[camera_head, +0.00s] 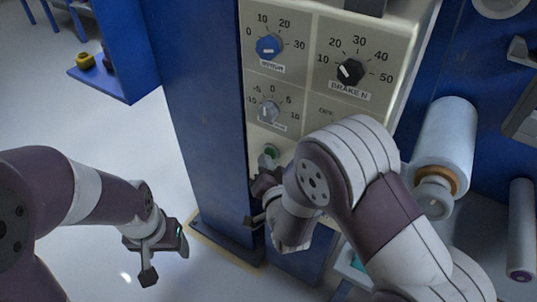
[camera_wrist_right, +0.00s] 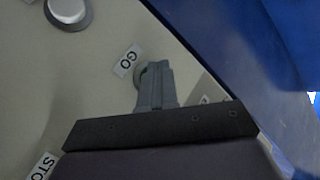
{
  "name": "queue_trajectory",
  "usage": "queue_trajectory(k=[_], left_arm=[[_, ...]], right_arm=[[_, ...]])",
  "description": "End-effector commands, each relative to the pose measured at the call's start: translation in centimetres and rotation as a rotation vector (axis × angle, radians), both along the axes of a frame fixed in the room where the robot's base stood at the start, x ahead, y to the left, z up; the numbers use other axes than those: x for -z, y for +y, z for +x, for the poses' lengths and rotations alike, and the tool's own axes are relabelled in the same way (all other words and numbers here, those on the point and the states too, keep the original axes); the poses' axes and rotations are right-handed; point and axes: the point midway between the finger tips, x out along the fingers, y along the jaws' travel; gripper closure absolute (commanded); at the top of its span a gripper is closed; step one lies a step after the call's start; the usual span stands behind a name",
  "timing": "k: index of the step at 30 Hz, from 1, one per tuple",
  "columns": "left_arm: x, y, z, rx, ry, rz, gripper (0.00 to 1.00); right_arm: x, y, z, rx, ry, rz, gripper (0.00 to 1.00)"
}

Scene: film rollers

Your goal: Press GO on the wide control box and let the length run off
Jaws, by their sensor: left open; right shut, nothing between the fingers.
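The wide control box (camera_head: 308,20) has a cream face with a blue knob (camera_head: 269,46), a black BRAKE N knob (camera_head: 350,71) and a grey knob (camera_head: 269,110). The green GO button (camera_head: 270,152) sits low on the face. My right gripper (camera_head: 262,176) is shut and empty at that button. In the right wrist view, the tips of the shut fingers (camera_wrist_right: 153,80) cover most of the round button beside the GO label (camera_wrist_right: 127,61); I cannot tell whether they touch it. A STOP label, partly cut off, shows at lower left. My left gripper (camera_head: 162,250) is open and empty, away from the box.
A blue upright column (camera_head: 200,110) stands left of the box. A pale roller (camera_head: 445,150) with an orange-brown ring is on the right, beside my right arm. Another roller (camera_head: 521,225) is at the far right. The floor around my left gripper is clear.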

Motion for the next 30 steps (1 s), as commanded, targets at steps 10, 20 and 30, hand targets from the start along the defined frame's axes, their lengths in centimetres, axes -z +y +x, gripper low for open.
queue_trajectory(k=[10, 20, 30], left_arm=[[0.0, 0.0, 0.0, 0.0, 0.0, 0.0, 0.31], [0.0, 0.0, 0.0, 0.0, 0.0, 0.0, 0.31], [0.0, 0.0, 0.0, 0.0, 0.0, 0.0, 0.31]], right_arm=[[-0.1, -0.1, 0.1, 0.001, -0.001, 0.001, 1.0], [0.0, 0.8, -1.1, 0.0, 0.0, 0.0, 1.0], [0.0, 1.0, -1.3, 0.001, -0.001, 0.0, 1.0]])
